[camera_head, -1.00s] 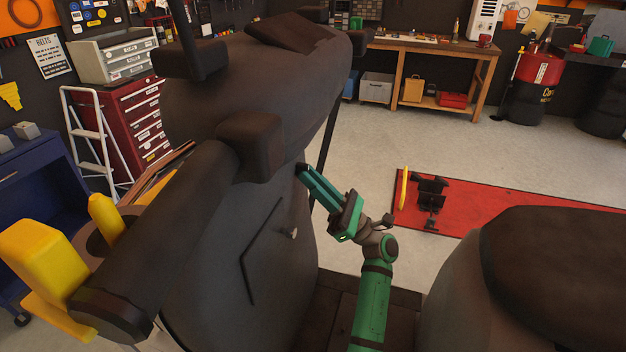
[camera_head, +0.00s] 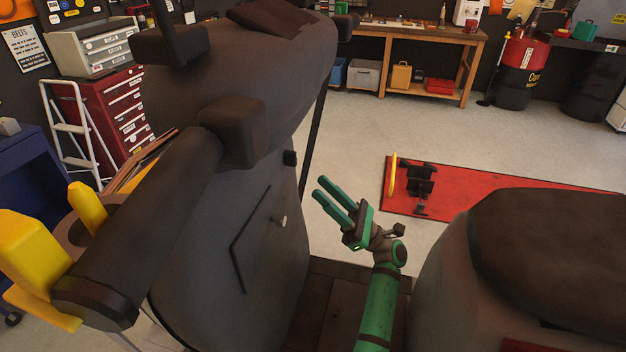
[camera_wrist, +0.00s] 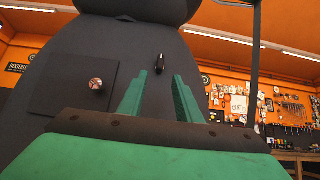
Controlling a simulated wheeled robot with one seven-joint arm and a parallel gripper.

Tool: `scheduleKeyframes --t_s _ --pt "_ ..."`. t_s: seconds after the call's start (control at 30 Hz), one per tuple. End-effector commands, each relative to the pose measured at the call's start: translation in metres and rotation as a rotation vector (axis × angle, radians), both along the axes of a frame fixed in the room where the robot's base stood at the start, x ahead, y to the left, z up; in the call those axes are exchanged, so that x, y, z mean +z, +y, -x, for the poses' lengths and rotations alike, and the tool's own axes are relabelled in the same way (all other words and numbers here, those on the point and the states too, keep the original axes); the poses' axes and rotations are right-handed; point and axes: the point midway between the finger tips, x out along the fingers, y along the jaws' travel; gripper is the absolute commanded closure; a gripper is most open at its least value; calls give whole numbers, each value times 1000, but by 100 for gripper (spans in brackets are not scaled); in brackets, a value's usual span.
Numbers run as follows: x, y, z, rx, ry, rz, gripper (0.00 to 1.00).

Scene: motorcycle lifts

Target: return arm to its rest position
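My gripper (camera_head: 318,187) is in the middle of the head view, held beside a large dark grey body (camera_head: 226,250). Its two green fingers are apart with nothing between them. In the wrist view the open fingers (camera_wrist: 160,76) point at the grey body (camera_wrist: 60,45). A small black piece (camera_head: 290,158) sticks out from the grey body's side, beyond the fingertips and apart from them. It also shows in the wrist view (camera_wrist: 160,63). A small round knob (camera_head: 282,220) is on a panel lower on that side.
A dark rounded seat-like form (camera_head: 545,250) is close at the right of my arm. A red mat (camera_head: 470,197) with a black stand (camera_head: 420,180) lies beyond. A workbench (camera_head: 430,35) stands at the back. Open floor (camera_head: 350,110) lies between.

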Motion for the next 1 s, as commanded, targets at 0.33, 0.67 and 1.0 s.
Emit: scheduleKeyframes --t_s 0.33,0.67,1.0 --pt "-13 -12 4 0 -2 -1 69" --pt "-13 -12 4 1 -1 -1 69" --pt "-46 -16 34 32 177 -182 69"
